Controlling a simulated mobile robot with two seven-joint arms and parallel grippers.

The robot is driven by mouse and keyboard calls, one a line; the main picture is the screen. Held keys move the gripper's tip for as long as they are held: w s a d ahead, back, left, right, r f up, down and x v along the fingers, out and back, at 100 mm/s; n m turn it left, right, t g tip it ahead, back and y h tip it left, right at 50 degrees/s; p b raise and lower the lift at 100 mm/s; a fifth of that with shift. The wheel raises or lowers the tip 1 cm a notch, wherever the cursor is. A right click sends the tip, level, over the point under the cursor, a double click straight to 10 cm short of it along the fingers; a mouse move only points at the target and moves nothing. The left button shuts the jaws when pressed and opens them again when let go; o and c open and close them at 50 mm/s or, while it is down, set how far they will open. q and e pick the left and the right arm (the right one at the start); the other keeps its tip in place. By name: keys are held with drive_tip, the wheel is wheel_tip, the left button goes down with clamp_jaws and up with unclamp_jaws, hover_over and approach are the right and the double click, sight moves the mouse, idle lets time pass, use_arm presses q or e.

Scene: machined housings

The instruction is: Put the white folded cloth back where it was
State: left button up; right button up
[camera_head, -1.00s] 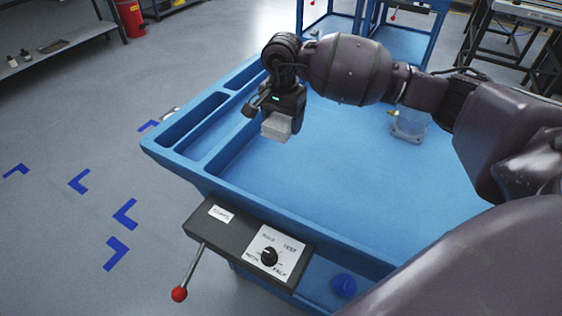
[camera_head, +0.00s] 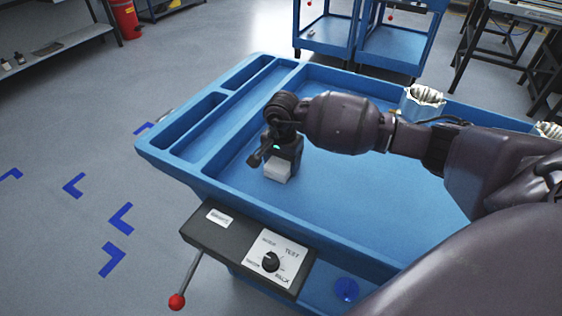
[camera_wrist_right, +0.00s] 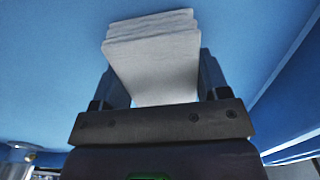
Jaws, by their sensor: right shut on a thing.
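The white folded cloth (camera_head: 278,171) is held in my right gripper (camera_head: 279,163), low over the blue tray top (camera_head: 340,215) near its left end. In the right wrist view the layered cloth (camera_wrist_right: 155,55) sticks out between the two fingers of the right gripper (camera_wrist_right: 155,85), which are shut on it. I cannot tell whether the cloth touches the tray surface. My left gripper is not in view.
Narrow compartments (camera_head: 193,124) line the tray's left side. A white-silver machined housing (camera_head: 422,101) stands behind my right arm, and part of another shows at the right edge. A control box (camera_head: 250,249) with a knob and a red-tipped lever (camera_head: 177,301) is at the front. The tray's middle is clear.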

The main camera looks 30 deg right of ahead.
drive_tip(key=shift+f, duration=0.3)
drive_tip(key=o, duration=0.9)
drive_tip(key=shift+r, duration=0.5)
wheel_tip(320, 180, up, 10)
drive_tip(key=shift+f+p, duration=0.1)
drive_tip(key=shift+p, duration=0.65)
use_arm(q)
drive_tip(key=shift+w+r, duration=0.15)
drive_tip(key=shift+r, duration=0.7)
use_arm(e)
drive_tip(key=shift+r, duration=0.85)
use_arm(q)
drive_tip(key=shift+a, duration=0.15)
